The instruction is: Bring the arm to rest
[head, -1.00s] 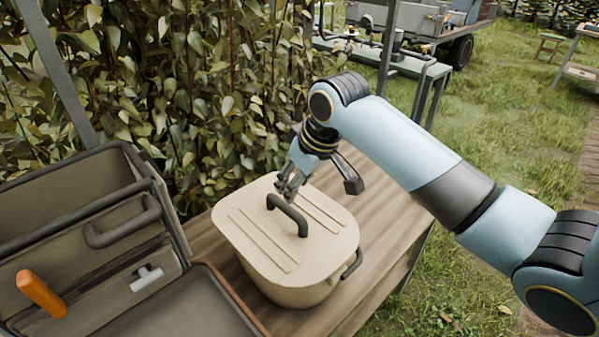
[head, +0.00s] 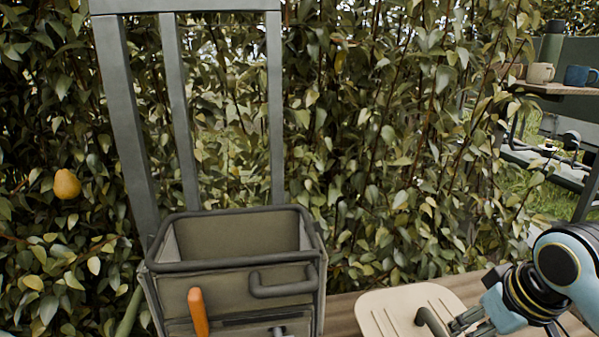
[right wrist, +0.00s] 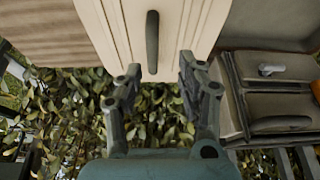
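My right gripper (head: 466,322) is at the lower right of the head view, just right of the dark handle (head: 432,321) on the cream lid (head: 385,308). In the right wrist view my right gripper (right wrist: 160,82) has its two fingers spread with nothing between them. The handle (right wrist: 152,42) stands beyond the fingertips, apart from them, on the ribbed cream lid (right wrist: 115,22). The lower part of the lidded box is cut off in the head view. My left gripper is not in view.
A grey-green tool caddy (head: 235,284) with an orange handle (head: 198,311) stands left of the lid. A leafy hedge (head: 390,130) and a grey frame (head: 277,110) rise behind. Mugs (head: 540,73) stand on a shelf at right.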

